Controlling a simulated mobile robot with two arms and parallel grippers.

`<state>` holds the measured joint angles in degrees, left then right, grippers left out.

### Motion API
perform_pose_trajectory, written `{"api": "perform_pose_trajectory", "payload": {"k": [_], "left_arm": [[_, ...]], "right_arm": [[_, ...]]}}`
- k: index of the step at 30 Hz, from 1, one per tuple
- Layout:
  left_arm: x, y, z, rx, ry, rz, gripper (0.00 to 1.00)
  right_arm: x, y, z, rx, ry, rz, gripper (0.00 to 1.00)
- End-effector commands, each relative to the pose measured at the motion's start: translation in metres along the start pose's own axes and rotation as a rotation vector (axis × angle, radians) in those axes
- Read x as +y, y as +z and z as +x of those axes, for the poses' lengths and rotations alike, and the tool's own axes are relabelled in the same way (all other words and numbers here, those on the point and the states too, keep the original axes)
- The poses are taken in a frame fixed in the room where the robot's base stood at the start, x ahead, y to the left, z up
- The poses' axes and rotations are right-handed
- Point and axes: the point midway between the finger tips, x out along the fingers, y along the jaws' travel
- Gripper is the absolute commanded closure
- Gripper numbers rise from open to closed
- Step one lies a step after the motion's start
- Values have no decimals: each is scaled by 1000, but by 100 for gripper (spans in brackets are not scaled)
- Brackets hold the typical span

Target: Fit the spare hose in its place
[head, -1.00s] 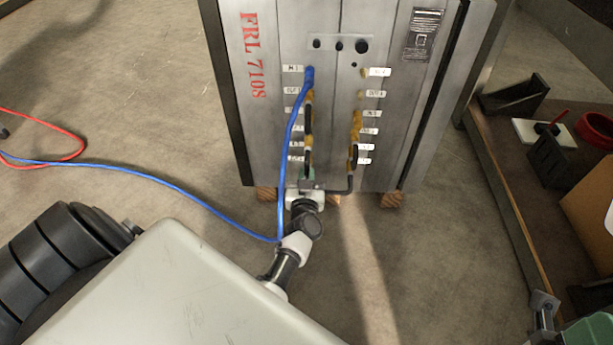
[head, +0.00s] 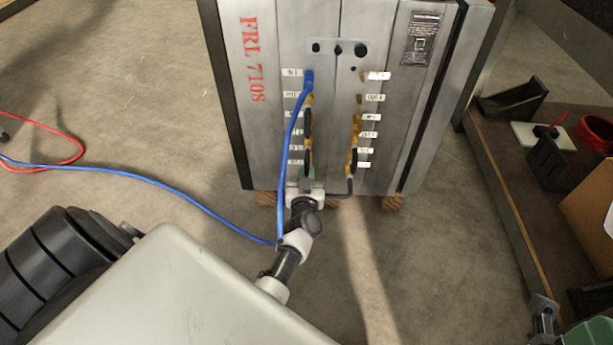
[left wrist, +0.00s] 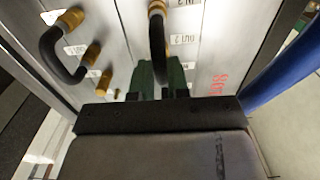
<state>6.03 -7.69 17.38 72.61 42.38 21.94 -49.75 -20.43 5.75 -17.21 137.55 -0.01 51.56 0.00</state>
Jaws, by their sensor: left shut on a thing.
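The mould base (head: 270,150) is a grey steel block marked FRL 710S, with two columns of labelled ports. My left gripper (head: 307,178) is low in front of the left column. In the left wrist view its green fingers (left wrist: 162,80) are shut around a black hose (left wrist: 160,45). That hose runs up to a brass fitting (left wrist: 157,8); its part behind the fingers is hidden. Another black hose (left wrist: 52,48) curves at the left of that view, near a bare brass fitting (left wrist: 104,82). A blue hose (head: 291,130) goes into the top left port.
The mould base stands on wooden blocks (head: 393,202). A red hose (head: 45,127) lies on the floor at left. At right, a bench (head: 490,140) holds dark holders (head: 548,160), a red coil (head: 596,132) and a cardboard box (head: 590,200). The floor between is clear.

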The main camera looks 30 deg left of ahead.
Motion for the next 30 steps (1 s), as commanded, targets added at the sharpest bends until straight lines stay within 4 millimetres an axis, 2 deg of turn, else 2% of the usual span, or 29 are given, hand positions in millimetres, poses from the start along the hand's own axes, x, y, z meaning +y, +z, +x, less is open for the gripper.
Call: {"api": "perform_pose_trajectory", "payload": {"k": [30], "left_arm": [[0,-1,15,2,0,0,100]], "right_arm": [[0,0,3,11,-4,-1,56]]}}
